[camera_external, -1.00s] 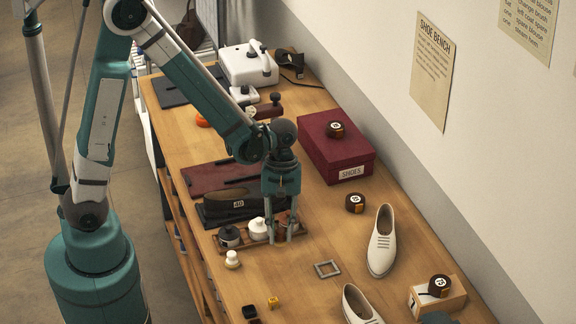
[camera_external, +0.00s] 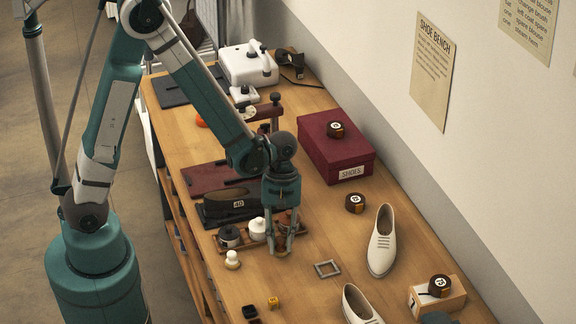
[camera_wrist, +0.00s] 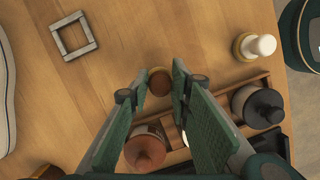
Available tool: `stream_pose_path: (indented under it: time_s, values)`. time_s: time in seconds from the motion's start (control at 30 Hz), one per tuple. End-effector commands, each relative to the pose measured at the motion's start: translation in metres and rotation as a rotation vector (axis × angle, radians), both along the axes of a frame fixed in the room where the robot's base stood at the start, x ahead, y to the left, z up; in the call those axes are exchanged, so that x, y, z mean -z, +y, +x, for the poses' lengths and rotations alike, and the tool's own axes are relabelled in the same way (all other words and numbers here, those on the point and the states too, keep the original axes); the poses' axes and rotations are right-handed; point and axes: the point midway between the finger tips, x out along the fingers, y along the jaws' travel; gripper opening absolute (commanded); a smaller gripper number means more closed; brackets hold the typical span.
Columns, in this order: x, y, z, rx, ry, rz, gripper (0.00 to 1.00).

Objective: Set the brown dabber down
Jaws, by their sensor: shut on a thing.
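My gripper (camera_external: 281,250) points down just in front of the wooden rack, its fingers closed around the brown dabber (camera_external: 281,254). In the wrist view the dabber's round brown top (camera_wrist: 160,83) sits between the fingertips (camera_wrist: 158,88), with a little of a tan base showing. The dabber is low over the bare bench, outside the rack; I cannot tell whether it touches the wood. A similar white-topped dabber (camera_external: 232,259) stands on the bench to the left and also shows in the wrist view (camera_wrist: 258,46).
The wooden rack (camera_wrist: 254,81) holds a dark-lidded jar (camera_wrist: 262,105) and a brown-lidded jar (camera_wrist: 147,150), close behind my fingers. A grey square frame (camera_external: 327,269) lies to the right. White shoes (camera_external: 382,243) stand beyond it. The bench between dabber and frame is clear.

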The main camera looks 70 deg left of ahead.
Motion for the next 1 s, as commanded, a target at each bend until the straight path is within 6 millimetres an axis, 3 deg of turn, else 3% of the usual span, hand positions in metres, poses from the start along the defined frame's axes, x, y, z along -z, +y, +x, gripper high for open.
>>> stream_pose_path:
  time_s: [0.17,0.2,0.3,0.77,1.0]
  values:
    - [0.004,0.0,0.0,0.0,0.0,0.0,0.13]
    - [0.003,0.0,0.0,0.0,0.0,0.0,0.26]
    - [0.003,0.0,0.0,0.0,0.0,0.0,0.36]
    - [0.0,0.0,0.0,0.0,0.0,0.0,0.36]
    - [-0.013,0.003,0.001,-0.001,0.0,0.0,0.36]
